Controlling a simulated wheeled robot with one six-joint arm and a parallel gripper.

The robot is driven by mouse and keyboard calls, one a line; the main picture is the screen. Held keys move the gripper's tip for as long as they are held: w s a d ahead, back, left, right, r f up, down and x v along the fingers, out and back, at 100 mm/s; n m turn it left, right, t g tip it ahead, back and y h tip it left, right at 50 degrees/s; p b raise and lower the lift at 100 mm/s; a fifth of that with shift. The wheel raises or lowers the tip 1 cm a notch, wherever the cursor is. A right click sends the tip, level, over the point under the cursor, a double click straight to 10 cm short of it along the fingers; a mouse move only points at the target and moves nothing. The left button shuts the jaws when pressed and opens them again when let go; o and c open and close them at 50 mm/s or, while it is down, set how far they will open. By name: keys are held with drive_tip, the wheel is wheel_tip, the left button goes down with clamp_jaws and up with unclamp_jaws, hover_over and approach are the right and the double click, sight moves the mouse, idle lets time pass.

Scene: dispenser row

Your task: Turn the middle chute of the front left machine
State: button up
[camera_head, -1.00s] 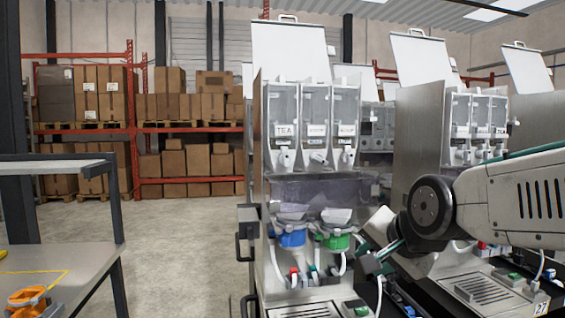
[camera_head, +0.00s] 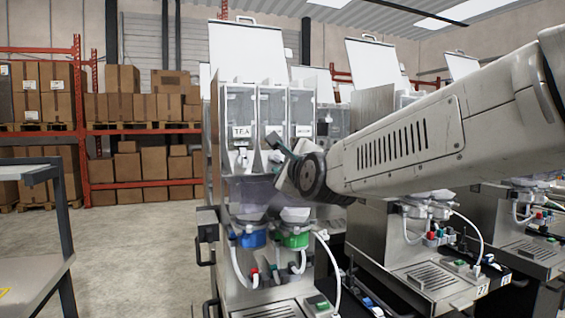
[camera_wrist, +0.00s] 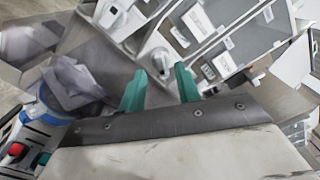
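The front left machine (camera_head: 262,190) has three clear canisters side by side, the left one labelled TEA, with a white chute under each. The middle chute (camera_wrist: 158,60) appears just ahead of my fingertips in the wrist view, roughly between them; contact cannot be told. The left chute (camera_wrist: 116,14) is at the top left there. My gripper (camera_wrist: 159,74) has two green fingers, apart, with nothing clearly held. In the head view my gripper (camera_head: 279,146) is in front of the middle and right canisters, and my wrist hides the right chute.
A blue-collared bowl (camera_head: 252,238) and a green-collared bowl (camera_head: 295,238) sit below the chutes, with hoses under them. More machines (camera_head: 430,240) stand to the right behind my arm. A grey cart (camera_head: 35,240) is at the left. Open floor (camera_head: 130,235) lies between.

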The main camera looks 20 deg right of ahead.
sight(278, 161)
drive_tip(key=shift+w, duration=1.25)
clamp_jaws()
drive_tip(key=shift+d, duration=0.2)
drive_tip(key=shift+a, duration=0.1)
